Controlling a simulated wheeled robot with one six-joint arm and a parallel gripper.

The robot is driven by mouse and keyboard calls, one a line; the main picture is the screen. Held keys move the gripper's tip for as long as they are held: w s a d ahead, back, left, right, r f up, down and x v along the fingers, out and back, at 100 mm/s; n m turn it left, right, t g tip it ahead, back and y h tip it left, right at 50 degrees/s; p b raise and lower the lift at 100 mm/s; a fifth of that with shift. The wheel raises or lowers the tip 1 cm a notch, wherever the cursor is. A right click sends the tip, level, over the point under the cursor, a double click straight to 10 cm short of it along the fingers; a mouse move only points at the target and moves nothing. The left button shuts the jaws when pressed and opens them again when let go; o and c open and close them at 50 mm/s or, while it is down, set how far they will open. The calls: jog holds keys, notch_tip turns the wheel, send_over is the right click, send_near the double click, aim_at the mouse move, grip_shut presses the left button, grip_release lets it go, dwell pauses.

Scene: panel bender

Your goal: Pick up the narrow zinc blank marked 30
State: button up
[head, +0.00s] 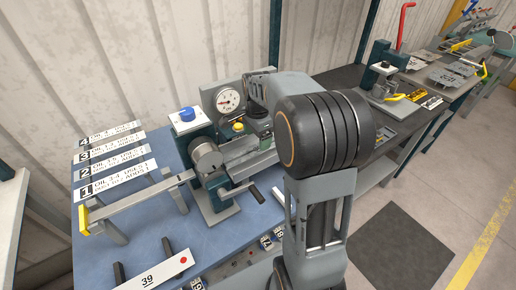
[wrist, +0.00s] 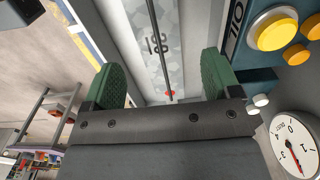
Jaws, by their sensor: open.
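In the head view a pale, narrow plate (head: 150,277) with a red dot lies across dark bars at the front left; its number looks like 39 or 30. I cannot read it surely. My gripper (wrist: 163,72) is open, with two green fingers apart in the wrist view. Beyond and between the fingers is a pale strip (wrist: 158,62) with a turned number that looks like 18, and a red dot. A thin dark line crosses it. I see no contact with it. In the head view my arm hides most of the gripper.
A grey bending machine with a gauge (head: 228,99) and a crank (head: 243,192) stands on the blue bench (head: 165,215). Yellow buttons (wrist: 275,30) and the gauge (wrist: 295,145) are close on the wrist view's right.

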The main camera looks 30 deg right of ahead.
jog(key=shift+f, duration=1.75)
jog(key=c, duration=1.1)
jog(key=shift+r, duration=0.1)
